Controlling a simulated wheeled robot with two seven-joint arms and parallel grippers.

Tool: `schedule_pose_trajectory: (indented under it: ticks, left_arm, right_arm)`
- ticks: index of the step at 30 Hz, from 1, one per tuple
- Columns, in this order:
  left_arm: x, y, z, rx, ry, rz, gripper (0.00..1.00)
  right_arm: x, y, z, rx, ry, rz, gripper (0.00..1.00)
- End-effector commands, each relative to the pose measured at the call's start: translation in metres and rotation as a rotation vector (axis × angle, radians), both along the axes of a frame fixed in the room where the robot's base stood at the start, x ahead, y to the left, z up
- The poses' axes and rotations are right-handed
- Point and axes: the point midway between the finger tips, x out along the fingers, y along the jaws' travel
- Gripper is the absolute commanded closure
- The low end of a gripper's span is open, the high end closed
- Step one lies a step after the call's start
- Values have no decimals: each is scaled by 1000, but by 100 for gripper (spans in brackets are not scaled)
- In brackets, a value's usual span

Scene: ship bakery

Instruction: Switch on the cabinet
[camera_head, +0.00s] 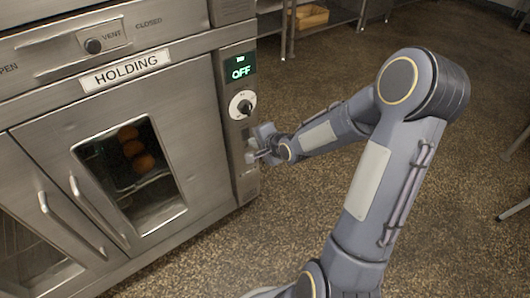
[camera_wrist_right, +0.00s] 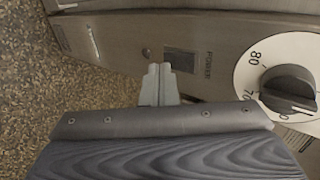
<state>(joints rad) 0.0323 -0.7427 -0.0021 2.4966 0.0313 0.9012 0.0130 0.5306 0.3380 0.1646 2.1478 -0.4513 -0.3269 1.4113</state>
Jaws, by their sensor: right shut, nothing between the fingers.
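The steel holding cabinet (camera_head: 185,110) stands at the left in the head view, with a "HOLDING" label and a windowed door. Its control panel has a display (camera_head: 240,68) reading "OFF" in green and a black dial (camera_head: 246,107) on a white disc, which also shows in the right wrist view (camera_wrist_right: 290,85). In that view a dark rectangular switch (camera_wrist_right: 180,60) sits beside the word "POWER". My right gripper (camera_wrist_right: 160,70) is shut and empty, its fingertips just in front of or at the switch; I cannot tell if they touch. It also shows in the head view (camera_head: 252,152) low on the panel. My left gripper is not in view.
The cabinet door has a handle (camera_head: 97,212) and round brown items (camera_head: 135,148) behind its glass. A steel shelf (camera_head: 325,15) with a wooden box stands at the back. The speckled floor to the right is mostly clear.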

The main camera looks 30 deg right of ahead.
Motion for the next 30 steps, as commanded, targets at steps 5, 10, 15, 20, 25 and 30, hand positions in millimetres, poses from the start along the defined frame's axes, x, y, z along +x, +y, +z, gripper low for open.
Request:
schedule_pose_trajectory:
  ticks: [5,10,15,20,25,30]
  left_arm:
    - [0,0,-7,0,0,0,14]
    - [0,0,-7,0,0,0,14]
    - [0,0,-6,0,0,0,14]
    - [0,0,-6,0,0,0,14]
    - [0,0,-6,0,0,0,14]
    - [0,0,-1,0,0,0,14]
  right_arm:
    - [15,2,-2,0,0,1,100]
    - [17,1,-2,1,1,-1,100]
    - [17,1,-2,0,1,0,100]
    - [20,2,-3,1,0,1,100]
    - [20,2,-3,-1,0,1,100]
    - [20,1,3,0,-1,0,100]
